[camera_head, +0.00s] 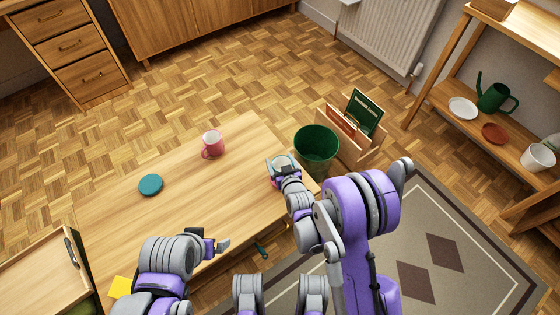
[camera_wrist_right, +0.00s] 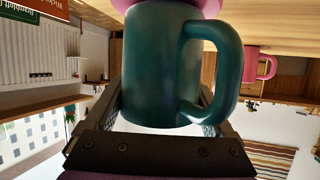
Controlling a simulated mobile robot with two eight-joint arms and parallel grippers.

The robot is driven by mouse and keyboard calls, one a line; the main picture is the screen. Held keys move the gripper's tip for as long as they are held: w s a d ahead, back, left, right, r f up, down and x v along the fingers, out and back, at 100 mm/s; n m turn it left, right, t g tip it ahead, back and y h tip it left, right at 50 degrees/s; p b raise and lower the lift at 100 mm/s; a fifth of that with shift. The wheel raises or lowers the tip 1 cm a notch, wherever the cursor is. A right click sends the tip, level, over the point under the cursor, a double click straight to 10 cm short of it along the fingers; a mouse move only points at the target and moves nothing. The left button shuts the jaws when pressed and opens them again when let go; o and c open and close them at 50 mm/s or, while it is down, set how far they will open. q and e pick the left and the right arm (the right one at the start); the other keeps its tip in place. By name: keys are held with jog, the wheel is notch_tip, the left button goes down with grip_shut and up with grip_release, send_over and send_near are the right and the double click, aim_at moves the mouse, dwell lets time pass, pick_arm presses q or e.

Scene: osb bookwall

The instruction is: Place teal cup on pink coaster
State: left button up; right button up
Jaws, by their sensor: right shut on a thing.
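My right gripper (camera_head: 281,169) is shut on the teal cup (camera_wrist_right: 158,65) near the table's right end; the cup is mostly hidden by the hand in the head view. In the right wrist view the picture is upside down, with the cup's handle on the right. The pink coaster (camera_wrist_right: 211,7) shows right at the cup's base; I cannot tell whether they touch. My left gripper (camera_head: 214,243) is over the table's near edge, apart from these things; its finger opening is unclear.
A pink mug (camera_head: 212,144) and a teal coaster (camera_head: 151,185) are on the wooden table (camera_head: 190,220). A green bin (camera_head: 317,146) and a wooden rack with books (camera_head: 352,135) stand just beyond its right end. The table's middle is clear.

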jog(key=shift+f, duration=0.2)
jog(key=o, duration=1.4)
jog(key=shift+c, duration=0.2)
jog(key=shift+r, duration=0.15)
jog(key=shift+s+r, duration=0.1)
jog(key=shift+r, duration=0.1)
jog(key=v, duration=0.5)
jog(key=shift+s+d+p, duration=0.1)
jog(key=shift+s+p, duration=0.05)
jog(key=shift+p, duration=0.25)
jog(key=b+v, duration=0.3)
jog(key=v, duration=0.3)
jog(key=shift+s, duration=0.2)
jog(key=shift+d+r, duration=0.1)
